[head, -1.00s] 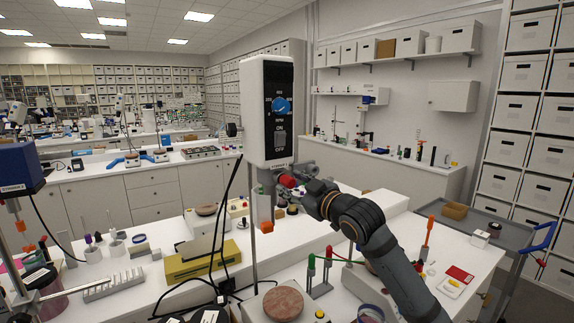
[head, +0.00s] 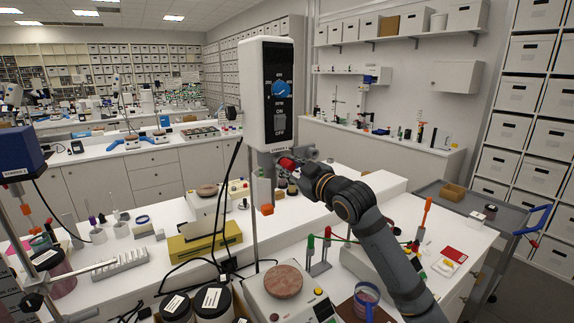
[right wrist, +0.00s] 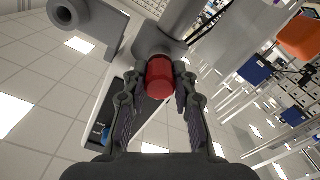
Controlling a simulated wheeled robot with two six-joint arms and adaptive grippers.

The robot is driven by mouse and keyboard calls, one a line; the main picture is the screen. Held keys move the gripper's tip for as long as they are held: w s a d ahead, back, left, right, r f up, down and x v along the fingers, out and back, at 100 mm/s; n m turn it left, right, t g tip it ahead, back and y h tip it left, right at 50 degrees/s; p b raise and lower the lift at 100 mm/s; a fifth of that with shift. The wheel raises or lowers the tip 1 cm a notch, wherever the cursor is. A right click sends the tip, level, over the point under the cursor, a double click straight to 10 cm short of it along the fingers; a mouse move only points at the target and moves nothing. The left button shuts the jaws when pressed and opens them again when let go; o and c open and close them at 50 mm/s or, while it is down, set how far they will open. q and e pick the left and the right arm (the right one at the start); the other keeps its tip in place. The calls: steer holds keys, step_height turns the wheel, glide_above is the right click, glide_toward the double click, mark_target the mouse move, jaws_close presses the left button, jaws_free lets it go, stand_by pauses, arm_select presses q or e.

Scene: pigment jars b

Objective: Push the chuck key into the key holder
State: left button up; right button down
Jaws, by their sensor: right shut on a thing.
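The chuck key's red handle (head: 288,163) shows at the lower end of the white overhead stirrer (head: 267,95). It also shows as a red cylinder (right wrist: 159,76) in the right wrist view. My right gripper (right wrist: 158,88) is shut on this red handle, with one finger on each side. The handle's far end meets a grey part (right wrist: 157,42) under the stirrer, which looks like the key holder. How deep the key sits in it is hidden. In the head view my right gripper (head: 299,167) comes in from the right. My left gripper is not in view.
An orange block (head: 267,210) hangs below the stirrer, beside its upright rod. On the bench below stand a balance with a reddish round plate (head: 283,281), dark jars (head: 211,301) and a yellow box (head: 205,241). Black cables run along the rod's left.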

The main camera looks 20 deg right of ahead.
steer(key=c, duration=1.8)
jaws_free()
jaws_close()
steer(key=shift+s, duration=0.15)
steer(key=shift+s+d+b, duration=0.1)
steer(key=shift+s+b, duration=0.3)
steer(key=shift+s, duration=0.25)
